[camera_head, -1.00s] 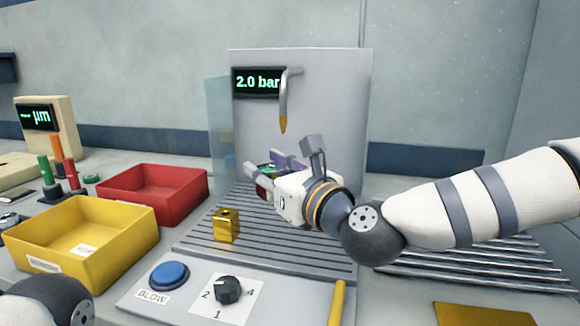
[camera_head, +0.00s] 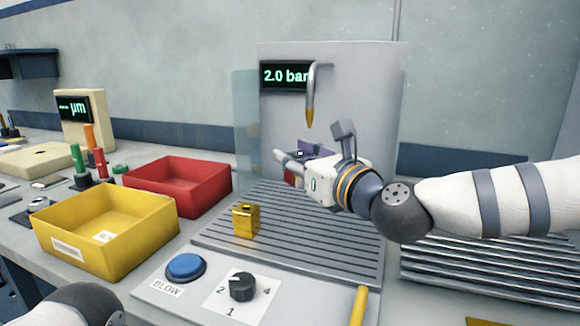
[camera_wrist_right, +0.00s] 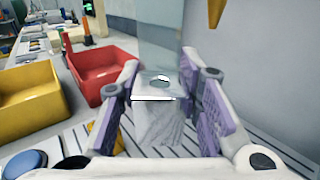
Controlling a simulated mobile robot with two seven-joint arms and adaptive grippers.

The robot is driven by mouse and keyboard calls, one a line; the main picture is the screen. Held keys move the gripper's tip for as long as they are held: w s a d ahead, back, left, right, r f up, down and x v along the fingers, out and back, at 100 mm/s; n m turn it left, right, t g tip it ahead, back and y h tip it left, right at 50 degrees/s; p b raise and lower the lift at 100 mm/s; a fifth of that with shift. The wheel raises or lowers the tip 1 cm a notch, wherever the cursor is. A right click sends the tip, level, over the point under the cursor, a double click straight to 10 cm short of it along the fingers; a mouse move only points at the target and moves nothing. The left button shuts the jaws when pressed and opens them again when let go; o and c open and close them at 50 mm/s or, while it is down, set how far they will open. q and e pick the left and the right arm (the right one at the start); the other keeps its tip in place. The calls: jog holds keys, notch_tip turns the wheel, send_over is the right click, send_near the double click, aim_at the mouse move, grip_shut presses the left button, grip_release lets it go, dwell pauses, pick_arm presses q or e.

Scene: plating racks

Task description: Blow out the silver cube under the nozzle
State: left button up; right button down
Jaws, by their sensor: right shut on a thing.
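The silver cube (camera_wrist_right: 158,122) shows in the right wrist view between the purple finger pads. My right gripper (camera_head: 298,160) is shut on it. In the head view the gripper hides most of the cube. The gripper is above the slatted grate, just below the gold-tipped nozzle (camera_head: 311,95), with a gap between them. The blue BLOW button (camera_head: 185,267) is at the front left of the panel. The display (camera_head: 284,76) reads 2.0 bar. The pressure dial (camera_head: 242,287) is beside the button. My left gripper is out of view; only part of that arm shows at lower left.
A gold cube (camera_head: 246,220) stands on the grate (camera_head: 320,245) near its left edge. A red bin (camera_head: 180,184) and a yellow bin (camera_head: 107,238) stand to the left. A clear shield (camera_head: 247,125) is beside the back plate. A yellow bar (camera_head: 358,306) is at the front.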

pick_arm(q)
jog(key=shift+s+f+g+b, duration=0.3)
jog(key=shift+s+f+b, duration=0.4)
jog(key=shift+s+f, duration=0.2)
pick_arm(e)
jog(key=shift+w+d+r, duration=0.2)
jog(key=shift+w+d, duration=0.1)
jog(key=shift+w, duration=0.6)
jog(key=shift+w+d+r, duration=0.2)
jog(key=shift+w+d, duration=0.1)
jog(key=shift+w, duration=0.55)
jog(key=shift+w+d+r, duration=0.2)
jog(key=shift+w+d, duration=0.1)
jog(key=shift+w, duration=0.6)
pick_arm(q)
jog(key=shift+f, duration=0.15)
